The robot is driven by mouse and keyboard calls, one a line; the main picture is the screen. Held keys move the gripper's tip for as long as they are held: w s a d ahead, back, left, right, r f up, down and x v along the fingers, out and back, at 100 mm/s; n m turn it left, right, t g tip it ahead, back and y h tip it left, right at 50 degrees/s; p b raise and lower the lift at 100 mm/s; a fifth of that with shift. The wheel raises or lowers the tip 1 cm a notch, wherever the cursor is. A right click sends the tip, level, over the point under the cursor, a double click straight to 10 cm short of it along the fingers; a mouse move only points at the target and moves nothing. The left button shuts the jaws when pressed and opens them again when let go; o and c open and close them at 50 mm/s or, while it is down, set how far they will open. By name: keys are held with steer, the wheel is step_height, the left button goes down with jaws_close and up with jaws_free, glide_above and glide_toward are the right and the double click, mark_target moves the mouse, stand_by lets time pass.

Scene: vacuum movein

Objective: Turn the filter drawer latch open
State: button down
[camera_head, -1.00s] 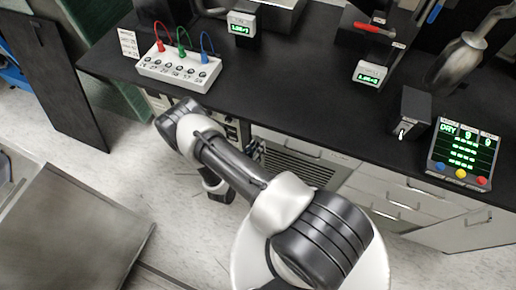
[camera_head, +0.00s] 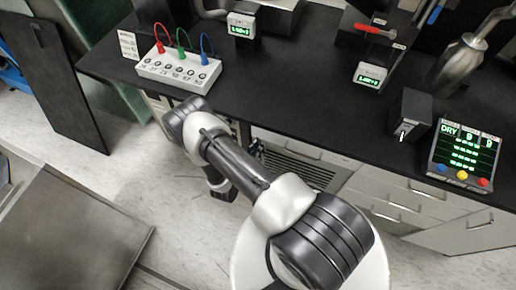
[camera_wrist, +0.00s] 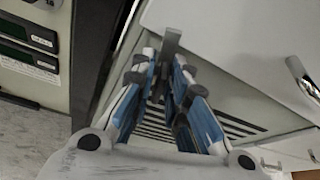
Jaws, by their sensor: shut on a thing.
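In the wrist view my gripper (camera_wrist: 162,68) has its blue-padded fingers closed around a narrow grey latch (camera_wrist: 172,40) that sticks up between the fingertips. The latch sits in front of a light panel with a slotted vent (camera_wrist: 235,122) below it. The vented panel (camera_head: 300,168) also shows in the head view, under the black counter. My arm hides most of the gripper and the latch there. The latch's exact angle and its pivot are hard to make out.
A silver handle (camera_wrist: 302,78) is to the right of my fingers, and dark equipment with labels (camera_wrist: 28,45) is to the left. Above, the black counter (camera_head: 310,120) carries a white socket box (camera_head: 178,70) and a display panel (camera_head: 462,155). A metal surface (camera_head: 70,235) lies at lower left.

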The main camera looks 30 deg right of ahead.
steer(key=shift+n, duration=0.3)
steer(key=shift+w+a+n+g+h, duration=0.1)
steer(key=shift+n+g+h, duration=0.6)
steer(key=shift+n, duration=0.4)
steer(key=n+h, duration=0.1)
steer(key=n, duration=0.1)
steer(key=shift+f+n+g+h, duration=0.15)
steer(key=shift+n+g+h, duration=0.15)
steer(key=n+h, duration=0.1)
steer(key=n, duration=0.2)
steer(key=shift+h, duration=0.4)
steer(key=shift+n+h, duration=0.5)
steer(key=shift+n, duration=0.9)
steer(key=c, duration=1.8)
jaws_free()
steer(key=shift+o, duration=0.2)
